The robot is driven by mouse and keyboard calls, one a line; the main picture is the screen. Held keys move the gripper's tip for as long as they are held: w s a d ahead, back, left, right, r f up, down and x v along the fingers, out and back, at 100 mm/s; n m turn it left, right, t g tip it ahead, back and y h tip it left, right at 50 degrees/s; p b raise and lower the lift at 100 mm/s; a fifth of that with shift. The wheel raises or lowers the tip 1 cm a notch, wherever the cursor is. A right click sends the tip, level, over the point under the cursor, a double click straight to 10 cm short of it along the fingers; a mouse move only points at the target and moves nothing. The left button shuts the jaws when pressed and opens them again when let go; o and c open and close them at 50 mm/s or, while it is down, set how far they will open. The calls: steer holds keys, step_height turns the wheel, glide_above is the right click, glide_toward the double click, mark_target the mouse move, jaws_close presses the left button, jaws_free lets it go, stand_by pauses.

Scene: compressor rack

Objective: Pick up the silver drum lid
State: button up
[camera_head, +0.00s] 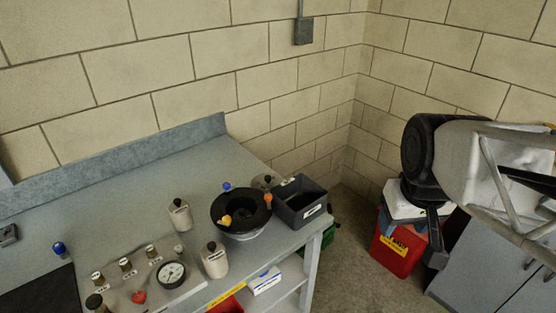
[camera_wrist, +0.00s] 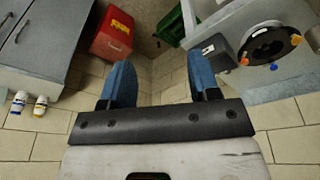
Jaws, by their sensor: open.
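No part in view is clearly the silver drum lid. A round black dish (camera_head: 240,220) with blue, yellow and orange knobs sits over a pale base at the right end of the bench; it also shows in the wrist view (camera_wrist: 249,53). A small silvery round thing (camera_head: 265,181) is partly hidden behind it, and I cannot tell if this is the lid. My gripper (camera_wrist: 161,75) is open, its two blue fingers apart with nothing between them. It is off to the right of the bench in the head view, away from the dish.
A dark grey bin (camera_head: 300,202) stands right of the dish at the bench edge. White bottles (camera_head: 214,261) and a gauge panel (camera_head: 150,284) are to the left. A red container (camera_head: 395,254) is on the floor, near a grey cabinet (camera_head: 480,262). The bench's back middle is clear.

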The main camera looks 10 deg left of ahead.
steer(key=w+a+n, duration=0.5)
steer(key=w, duration=0.8)
steer(key=n+g, duration=0.2)
steer(key=n, duration=1.3)
glide_above(267, 176)
step_height(267, 176, down, 17)
steer(key=shift+d+r, duration=0.15)
steer(key=shift+r, duration=0.05)
steer(key=shift+w+a+f, duration=0.1)
steer(key=shift+a+f, duration=0.05)
steer(key=shift+a, duration=0.05)
steer(key=shift+f, duration=0.1)
steer(key=shift+f, duration=1.25)
steer(key=shift+d+f, duration=0.1)
